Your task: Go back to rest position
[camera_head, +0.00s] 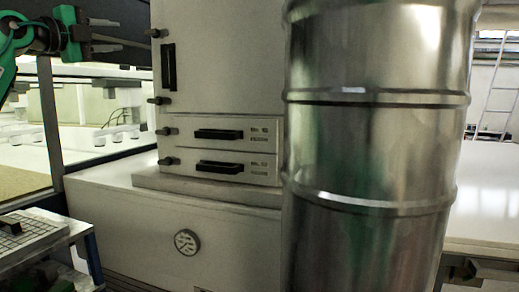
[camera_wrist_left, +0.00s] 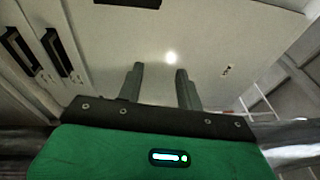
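My left gripper (camera_head: 112,44) is at the upper left of the head view, on a green and black arm, left of the white cabinet (camera_head: 222,60). In the left wrist view, the two fingers of my left gripper (camera_wrist_left: 160,70) stand apart with nothing between them, so it is open and empty. Beyond them is a pale panel face (camera_wrist_left: 215,45) with black handles at the left. My right gripper is not in view.
A large shiny metal drum (camera_head: 375,150) stands close in front and hides part of the cabinet. Two drawers with black handles (camera_head: 232,134) sit above a white base with a round gauge (camera_head: 187,242). A rack (camera_head: 75,228) stands lower left. A white table (camera_head: 487,200) is at right.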

